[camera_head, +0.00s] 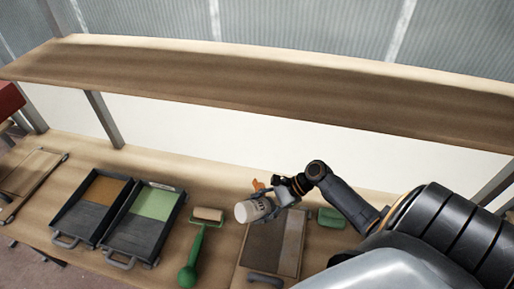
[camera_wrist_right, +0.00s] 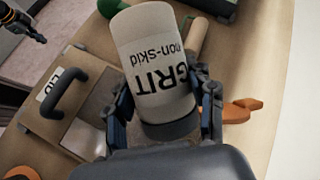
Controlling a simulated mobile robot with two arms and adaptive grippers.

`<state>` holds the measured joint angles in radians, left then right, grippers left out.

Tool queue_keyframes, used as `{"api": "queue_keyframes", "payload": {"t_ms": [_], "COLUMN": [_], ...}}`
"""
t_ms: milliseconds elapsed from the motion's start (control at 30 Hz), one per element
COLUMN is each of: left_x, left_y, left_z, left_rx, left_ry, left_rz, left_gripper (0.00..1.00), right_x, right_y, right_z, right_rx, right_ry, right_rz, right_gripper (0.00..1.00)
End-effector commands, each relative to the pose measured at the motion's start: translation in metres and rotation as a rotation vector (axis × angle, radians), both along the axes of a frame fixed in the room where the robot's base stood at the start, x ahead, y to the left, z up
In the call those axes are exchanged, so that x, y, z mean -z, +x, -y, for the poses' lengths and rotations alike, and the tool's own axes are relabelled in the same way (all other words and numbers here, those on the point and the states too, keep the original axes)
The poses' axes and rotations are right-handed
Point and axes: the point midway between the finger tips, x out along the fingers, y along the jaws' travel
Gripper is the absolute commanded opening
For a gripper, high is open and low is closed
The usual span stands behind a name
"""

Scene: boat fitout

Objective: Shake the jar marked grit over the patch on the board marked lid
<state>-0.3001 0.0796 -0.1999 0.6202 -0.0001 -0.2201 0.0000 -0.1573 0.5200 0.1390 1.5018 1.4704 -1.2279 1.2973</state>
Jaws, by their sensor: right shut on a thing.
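The jar (camera_head: 252,209), whitish and printed GRIT non-skid, is between the fingers of my right gripper (camera_head: 272,201). It is tilted, above the far left part of the board. In the right wrist view the jar (camera_wrist_right: 155,62) shows its lettering upside down, with a dark band at the end near my palm. The gripper's fingers (camera_wrist_right: 165,105) are shut on its sides. The board (camera_head: 257,243) lies flat on the bench, with a dark handle at its front; its LID tag (camera_wrist_right: 53,85) shows in the wrist view. A greyish patch (camera_head: 291,245) covers its right part, partly hidden in the wrist view.
A green-handled roller (camera_head: 193,258) lies left of the board. Two dark trays (camera_head: 92,208) (camera_head: 133,236) stand further left. A green block (camera_head: 331,217) is at right, and an orange object (camera_wrist_right: 243,110) lies behind the jar. A shelf (camera_head: 260,88) overhangs the bench.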

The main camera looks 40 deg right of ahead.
Motion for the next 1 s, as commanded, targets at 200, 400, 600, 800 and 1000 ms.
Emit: {"api": "queue_keyframes", "payload": {"t_ms": [200, 400, 600, 800, 1000], "left_x": [0.014, 0.025, 0.024, 0.010, -0.002], "left_y": [0.000, 0.000, 0.000, 0.000, 0.000], "left_z": [0.000, 0.000, 0.000, 0.000, 0.000], "left_rx": [0.000, 0.000, 0.000, 0.000, 0.000], "left_ry": [0.000, 0.000, 0.000, 0.000, 0.000], "left_rz": [0.000, 0.000, 0.000, 0.000, 0.000], "left_gripper": [0.00, 0.00, 0.00, 0.00, 0.00], "right_x": [0.008, 0.014, 0.012, 0.005, 0.001], "right_y": [0.014, 0.024, 0.026, 0.013, -0.001], "right_z": [0.016, 0.029, 0.034, 0.044, 0.055], "right_rx": [0.003, 0.001, 0.002, 0.001, 0.002], "right_ry": [-0.001, -0.001, 0.000, 0.000, 0.000], "right_rz": [0.005, 0.005, 0.003, 0.000, 0.001], "right_gripper": [0.23, 0.23, 0.23, 0.23, 0.23]}}
